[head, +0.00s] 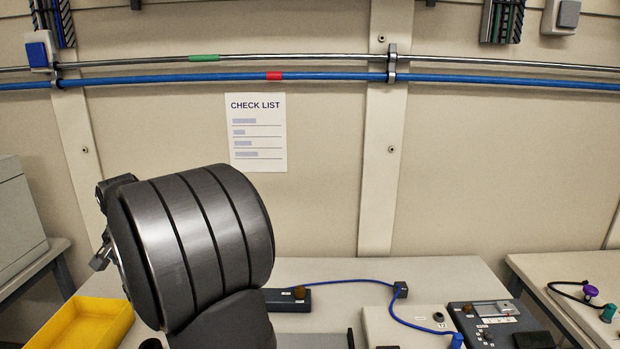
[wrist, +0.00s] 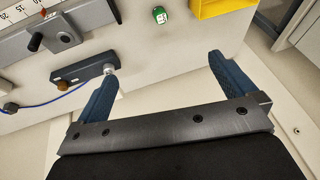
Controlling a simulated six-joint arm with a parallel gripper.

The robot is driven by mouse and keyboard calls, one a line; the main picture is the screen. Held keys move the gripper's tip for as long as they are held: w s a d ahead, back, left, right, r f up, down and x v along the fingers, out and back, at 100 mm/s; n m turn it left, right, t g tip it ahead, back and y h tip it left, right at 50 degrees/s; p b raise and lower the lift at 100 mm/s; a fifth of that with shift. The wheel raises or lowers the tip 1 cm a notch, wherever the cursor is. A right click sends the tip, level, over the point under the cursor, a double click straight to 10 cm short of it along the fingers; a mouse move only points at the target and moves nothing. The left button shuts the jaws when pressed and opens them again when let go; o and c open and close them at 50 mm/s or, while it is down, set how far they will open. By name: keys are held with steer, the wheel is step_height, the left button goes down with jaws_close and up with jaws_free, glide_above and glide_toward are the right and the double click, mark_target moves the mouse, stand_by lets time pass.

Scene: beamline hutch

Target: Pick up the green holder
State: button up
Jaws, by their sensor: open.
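The green holder (wrist: 159,15) shows in the wrist view at the top middle, a small green piece with a white marked face, on the pale bench top. My gripper (wrist: 162,67) is open and empty, its two blue fingers spread wide. The holder lies beyond the fingertips, roughly in line with the gap between them, and is not touched. In the head view I cannot make out the holder; my large grey arm link covers that part of the bench.
A yellow tray (head: 118,318) stands left of my arm; it also shows in the wrist view (wrist: 222,9). A dark box with a brown knob (wrist: 68,77) and a blue cable (wrist: 40,104) lie left of the fingers. A control box (head: 492,335) sits farther right. Bare bench surrounds the holder.

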steer(key=c, duration=0.9)
steer(key=shift+o, duration=0.2)
steer(key=w+a+f+n+g+h, duration=0.1)
steer(key=w+a+f+n+g, duration=0.1)
steer(key=w+a+f+n, duration=0.35)
steer(key=w+a+f+n+g+h, duration=0.1)
steer(key=w+a+f+n+g, duration=0.1)
steer(key=w+f+n, duration=0.45)
steer(key=f+n, duration=0.1)
steer(key=f, duration=0.3)
steer(key=f+n, duration=0.1)
steer(key=f, duration=0.3)
steer(key=s+f+n, duration=0.1)
steer(key=f, duration=0.3)
steer(key=shift+a+f, duration=0.1)
steer(key=shift+f, duration=0.2)
steer(key=shift+w+d+f, duration=0.1)
steer(key=shift+d+f, duration=0.05)
steer(key=shift+f, duration=0.75)
steer(key=shift+w+d+f, duration=0.1)
steer(key=shift+d+f, duration=0.05)
steer(key=shift+f, duration=0.7)
steer(key=shift+d+f, duration=0.15)
steer(key=shift+f, duration=0.75)
